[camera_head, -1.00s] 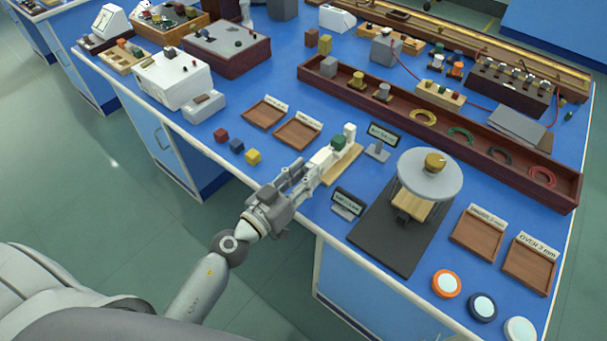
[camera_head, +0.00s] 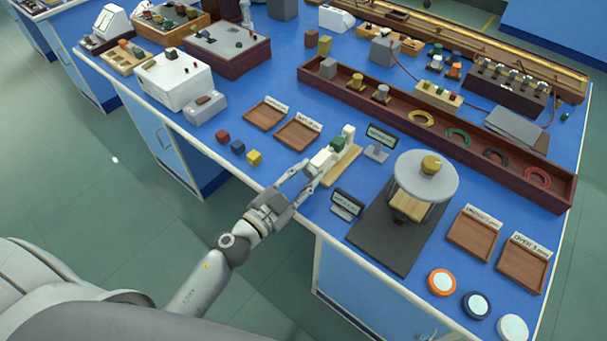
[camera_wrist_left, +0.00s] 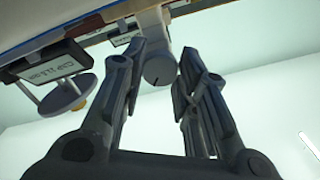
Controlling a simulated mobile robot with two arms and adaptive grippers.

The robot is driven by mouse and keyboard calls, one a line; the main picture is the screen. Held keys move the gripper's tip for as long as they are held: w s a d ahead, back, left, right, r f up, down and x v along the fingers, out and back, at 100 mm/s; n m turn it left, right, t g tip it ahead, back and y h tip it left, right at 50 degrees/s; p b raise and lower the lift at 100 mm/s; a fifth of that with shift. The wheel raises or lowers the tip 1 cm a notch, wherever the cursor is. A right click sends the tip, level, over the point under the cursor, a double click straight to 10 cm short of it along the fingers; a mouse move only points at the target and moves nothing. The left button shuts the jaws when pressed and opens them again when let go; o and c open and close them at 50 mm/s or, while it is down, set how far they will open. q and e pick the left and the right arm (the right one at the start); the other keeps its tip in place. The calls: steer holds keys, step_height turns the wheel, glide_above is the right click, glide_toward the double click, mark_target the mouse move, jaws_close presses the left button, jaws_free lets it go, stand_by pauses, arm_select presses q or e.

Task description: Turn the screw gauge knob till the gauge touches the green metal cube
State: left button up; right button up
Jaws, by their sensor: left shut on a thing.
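The white screw gauge (camera_head: 321,159) lies on a wooden base (camera_head: 345,166) near the front edge of the blue bench. The green metal cube (camera_head: 338,144) sits between its spindle side and its far upright end (camera_head: 348,132). Whether the spindle touches the cube is too small to tell. My left gripper (camera_head: 304,175) reaches in from the front left. Its fingers are shut on the round grey knob (camera_wrist_left: 159,70), one finger on each side in the left wrist view. A dark mark shows on the knob's face. My right gripper is not in view.
Red (camera_head: 222,136), blue (camera_head: 238,146) and yellow (camera_head: 254,157) cubes lie left of the gauge. Two small displays (camera_head: 346,203) (camera_head: 382,137) stand close to its right. A grey disc on a stand (camera_head: 426,178) is further right. Wooden trays (camera_head: 298,134) lie behind.

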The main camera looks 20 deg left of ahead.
arm_select(q)
steer(key=m, duration=0.3)
steer(key=shift+m, duration=0.4)
steer(key=m, duration=0.3)
steer(key=shift+m, duration=0.3)
steer(key=m, duration=0.3)
steer(key=shift+m+b, duration=0.3)
steer(key=shift+b, duration=0.05)
steer(key=m, duration=0.4)
steer(key=shift+f+m+b, duration=0.1)
steer(key=shift+m+b, duration=0.2)
steer(key=m, duration=0.3)
steer(key=shift+m, duration=0.3)
steer(key=m, duration=0.3)
steer(key=shift+m+b, duration=0.3)
steer(key=shift+b, duration=0.05)
steer(key=m, duration=0.3)
steer(key=shift+m, duration=0.3)
steer(key=shift+o, duration=0.2)
steer(key=m, duration=0.3)
